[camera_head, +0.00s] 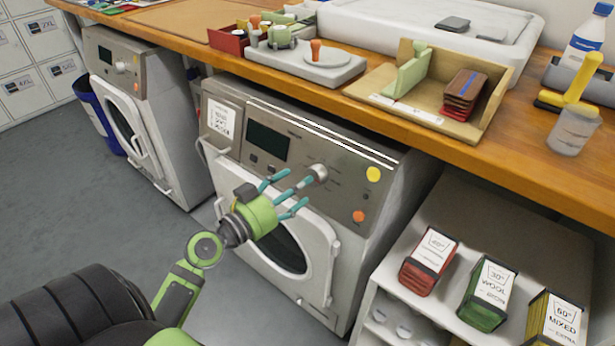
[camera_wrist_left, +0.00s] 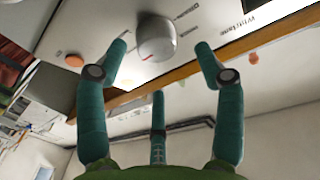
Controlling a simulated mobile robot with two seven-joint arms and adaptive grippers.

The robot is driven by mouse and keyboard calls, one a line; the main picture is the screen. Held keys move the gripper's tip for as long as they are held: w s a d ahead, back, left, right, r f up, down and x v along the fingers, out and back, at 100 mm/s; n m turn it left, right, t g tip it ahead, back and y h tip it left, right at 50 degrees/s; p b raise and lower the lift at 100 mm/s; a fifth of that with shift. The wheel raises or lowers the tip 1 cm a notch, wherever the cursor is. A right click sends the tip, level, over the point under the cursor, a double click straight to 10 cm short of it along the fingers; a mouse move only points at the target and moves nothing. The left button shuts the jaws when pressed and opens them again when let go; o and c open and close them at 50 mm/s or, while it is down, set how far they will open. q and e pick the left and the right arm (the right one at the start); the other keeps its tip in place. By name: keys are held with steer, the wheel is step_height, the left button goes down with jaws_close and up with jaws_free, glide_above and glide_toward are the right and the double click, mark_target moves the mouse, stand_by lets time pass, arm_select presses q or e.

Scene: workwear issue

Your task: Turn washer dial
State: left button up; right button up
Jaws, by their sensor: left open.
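The washer dial (camera_head: 318,173) is a round silver knob on the control panel of the middle washer (camera_head: 355,235), between a dark display and a yellow button. My left gripper (camera_head: 298,192) has green-teal fingers and is open in front of the panel, just left of and below the dial. In the left wrist view the dial (camera_wrist_left: 156,38) lies ahead, between the two spread upper fingers (camera_wrist_left: 160,50), with a third finger below. No finger clearly touches it. My right gripper does not show.
A second washer (camera_head: 135,110) stands at the left. A wooden counter (camera_head: 480,140) runs over the washers, close above the panel. A white shelf (camera_head: 430,300) with red, green and yellow boxes stands at the right. Grey floor (camera_head: 60,200) is free at the left.

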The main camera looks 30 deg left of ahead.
mark_target(315, 176)
arm_select(q)
steer(key=shift+w+d+p, duration=0.2)
steer(key=shift+w+d, duration=0.05)
steer(key=shift+w, duration=0.75)
steer(key=shift+w+d+p, duration=0.2)
steer(key=shift+w, duration=0.75)
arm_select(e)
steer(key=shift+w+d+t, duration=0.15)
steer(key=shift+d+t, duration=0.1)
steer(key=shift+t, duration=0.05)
